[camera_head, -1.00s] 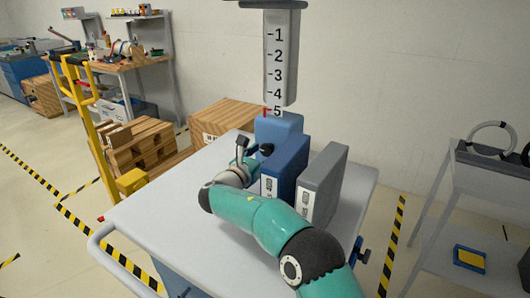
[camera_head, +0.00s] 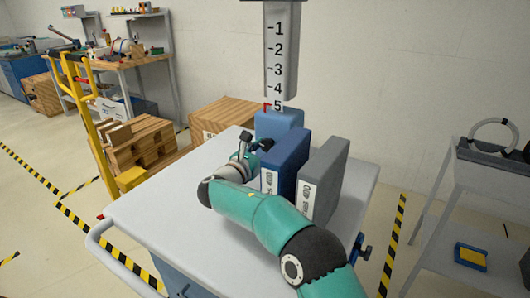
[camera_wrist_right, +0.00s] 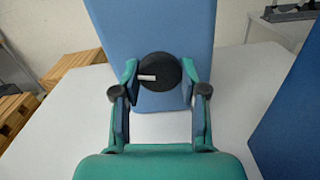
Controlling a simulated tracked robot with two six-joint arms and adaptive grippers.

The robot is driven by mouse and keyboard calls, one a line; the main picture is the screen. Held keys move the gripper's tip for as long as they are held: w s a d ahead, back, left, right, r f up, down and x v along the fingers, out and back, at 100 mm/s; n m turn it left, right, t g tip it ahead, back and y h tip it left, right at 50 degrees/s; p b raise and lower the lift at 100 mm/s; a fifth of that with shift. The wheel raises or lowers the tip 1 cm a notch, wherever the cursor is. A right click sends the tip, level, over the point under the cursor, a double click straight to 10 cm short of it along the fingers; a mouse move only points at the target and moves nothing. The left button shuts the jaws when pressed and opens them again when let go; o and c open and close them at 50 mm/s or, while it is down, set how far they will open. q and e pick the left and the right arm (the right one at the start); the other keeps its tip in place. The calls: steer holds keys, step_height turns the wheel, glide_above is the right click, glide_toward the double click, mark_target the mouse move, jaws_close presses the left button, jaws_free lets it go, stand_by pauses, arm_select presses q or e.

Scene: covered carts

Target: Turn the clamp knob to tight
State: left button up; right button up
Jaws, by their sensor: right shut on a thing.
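The clamp knob (camera_wrist_right: 160,74) is round and black, with a white mark that points left in the right wrist view. It sits on the face of a blue block (camera_wrist_right: 150,25), below the grey column (camera_head: 281,50) numbered 1 to 5. In the head view the knob (camera_head: 266,145) shows small beside my gripper. My right gripper (camera_wrist_right: 159,78) has one finger on each side of the knob and is shut on it. In the head view the right gripper (camera_head: 254,146) is partly hidden by its own wrist. My left gripper is not in view.
A darker blue box (camera_head: 286,160) and a grey box (camera_head: 326,180) stand on the white cart top (camera_head: 150,215), close to the right of my gripper. The cart's left part is clear. A grey cart (camera_head: 480,180) stands at right. Wooden crates (camera_head: 225,118) are behind.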

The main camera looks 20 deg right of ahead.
steer(key=m+b, duration=0.2)
steer(key=shift+f+m+b, duration=0.15)
steer(key=shift+m+b, duration=0.15)
steer(key=shift+m, duration=0.1)
steer(key=shift+m+b, duration=0.9)
steer(key=shift+m, duration=0.5)
steer(key=o, duration=1.1)
steer(key=shift+a+r, duration=0.1)
steer(key=shift+r, duration=0.1)
steer(key=v, duration=1.2)
steer(key=shift+w, duration=0.1)
